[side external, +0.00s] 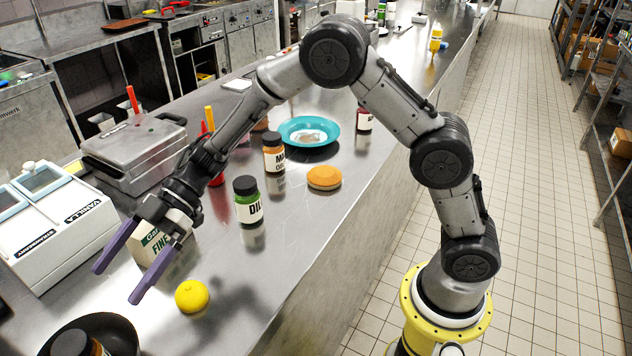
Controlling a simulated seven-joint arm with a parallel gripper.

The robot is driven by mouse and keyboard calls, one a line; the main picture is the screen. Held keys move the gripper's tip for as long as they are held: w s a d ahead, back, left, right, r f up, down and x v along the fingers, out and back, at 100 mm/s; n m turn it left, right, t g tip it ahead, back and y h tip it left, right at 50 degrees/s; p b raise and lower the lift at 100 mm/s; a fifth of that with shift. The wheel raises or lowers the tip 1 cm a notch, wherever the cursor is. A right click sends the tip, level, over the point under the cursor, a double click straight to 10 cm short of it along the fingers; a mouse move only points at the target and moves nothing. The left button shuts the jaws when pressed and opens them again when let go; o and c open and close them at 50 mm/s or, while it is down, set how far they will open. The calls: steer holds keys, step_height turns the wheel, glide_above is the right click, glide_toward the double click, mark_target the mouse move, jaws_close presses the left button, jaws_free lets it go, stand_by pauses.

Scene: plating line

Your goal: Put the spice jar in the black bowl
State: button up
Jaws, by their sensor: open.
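A black bowl (122,335) is at the bottom left corner, cut off by the frame edge. A dark-lidded spice jar (72,344) shows within its outline and looks to be inside it; its lower part is out of frame. More black-lidded jars stand upright on the steel counter: a green one labelled DILL (247,203), an orange-brown one (274,155) behind it, and a dark red one (364,119) farther back. My gripper (116,285) has its two purple fingers spread apart, with nothing between them. It is above the counter, up and right of the bowl, apart from the jar.
A white carton (160,240) stands behind my gripper. A yellow lemon (192,296) lies right of the fingers. An orange-brown bun (324,178) and a turquoise bowl (335,130) are farther back. A white two-lidded dispenser (55,230) and a grey press (135,150) line the left side.

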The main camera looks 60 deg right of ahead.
steer(key=w+d+r+m+t+h, duration=0.4)
steer(key=w+d+r+m+t, duration=0.15)
steer(key=d+r+t, duration=0.55)
steer(key=s+d+r+m+t+h, duration=0.1)
steer(key=s+d+r+m+h, duration=0.25)
steer(key=d, duration=0.35)
steer(key=s+d+r+m+h, duration=0.2)
steer(key=d+m+h, duration=0.15)
steer(key=d, duration=0.45)
steer(key=s+d+f+m+g+h, duration=0.2)
steer(key=s+d, duration=0.2)
steer(key=s, duration=0.4)
steer(key=s+d+f+m+g+h, duration=0.1)
steer(key=s+d+f+m+h, duration=0.15)
steer(key=s, duration=0.45)
steer(key=s+a+f+m+g+y, duration=0.1)
steer(key=s+f+g+y, duration=0.1)
steer(key=s, duration=1)
step_height(320, 180, down, 3)
steer(key=shift+s+a+r+g, duration=0.15)
steer(key=shift+s+a+g, duration=0.2)
steer(key=shift+g, duration=0.55)
